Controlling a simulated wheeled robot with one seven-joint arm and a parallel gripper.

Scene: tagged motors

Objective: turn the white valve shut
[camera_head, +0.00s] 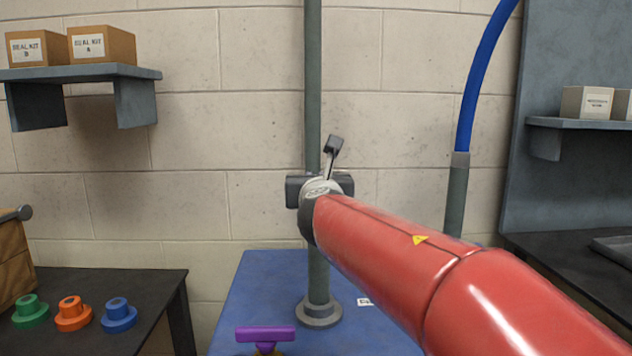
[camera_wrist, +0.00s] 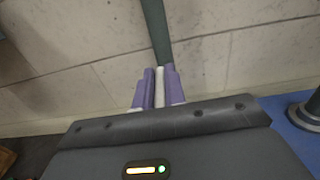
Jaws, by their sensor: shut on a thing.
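The white valve handle (camera_wrist: 160,88) shows in the wrist view as a narrow pale bar between the two purple fingers of my gripper (camera_wrist: 159,76). The fingers are shut on it, one on each side, in front of the grey-green vertical pipe (camera_wrist: 155,28). The rest of the valve is hidden by the fingers and gripper body. In the head view, my red arm and wrist cover the valve and fingertips. Only dark parts of my gripper show there, in front of the same pipe (camera_head: 313,90).
A purple T-handle (camera_head: 265,334) stands low in front, at the blue bench (camera_head: 245,290). The pipe's flange (camera_head: 319,312) sits on the bench. A blue hose (camera_head: 480,75) rises at right. Green, orange (camera_head: 72,314) and blue flanged parts lie on the dark left table.

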